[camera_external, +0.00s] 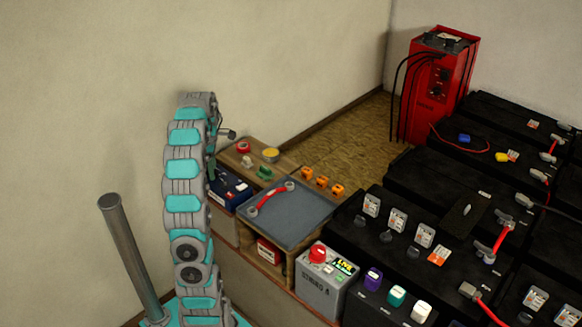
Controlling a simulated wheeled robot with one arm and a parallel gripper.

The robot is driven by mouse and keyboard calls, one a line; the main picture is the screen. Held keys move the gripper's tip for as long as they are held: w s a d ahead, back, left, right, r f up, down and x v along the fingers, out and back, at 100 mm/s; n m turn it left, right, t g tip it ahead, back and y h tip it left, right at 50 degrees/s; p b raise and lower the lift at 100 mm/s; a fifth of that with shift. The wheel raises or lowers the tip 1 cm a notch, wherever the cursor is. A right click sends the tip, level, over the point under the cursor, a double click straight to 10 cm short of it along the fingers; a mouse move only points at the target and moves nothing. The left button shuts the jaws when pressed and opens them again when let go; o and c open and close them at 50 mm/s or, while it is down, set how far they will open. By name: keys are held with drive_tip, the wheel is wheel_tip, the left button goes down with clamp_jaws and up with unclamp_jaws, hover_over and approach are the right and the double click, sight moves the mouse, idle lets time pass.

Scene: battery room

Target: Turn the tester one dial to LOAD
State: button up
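My arm stands upright at the left of centre, and its end is turned away from the camera. My gripper (227,135) shows only as a small grey part beside the arm's upper links, and its fingers cannot be made out. A dark blue box (230,190) stands on the bench just right of my arm, partly hidden by it. It may be a tester, but its face is too small to read. A grey box (322,283) with a red knob (318,253) and a small lit-looking label stands at the bench's front. No dial marked LOAD can be read.
A grey tray (292,218) holds a red cable link (270,195). Behind it are a red round piece (243,147), a yellow one (271,154) and several orange pieces (322,181). Black batteries (440,180) fill the right. A tall red unit (438,85) stands behind.

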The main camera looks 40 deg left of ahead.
clamp_jaws()
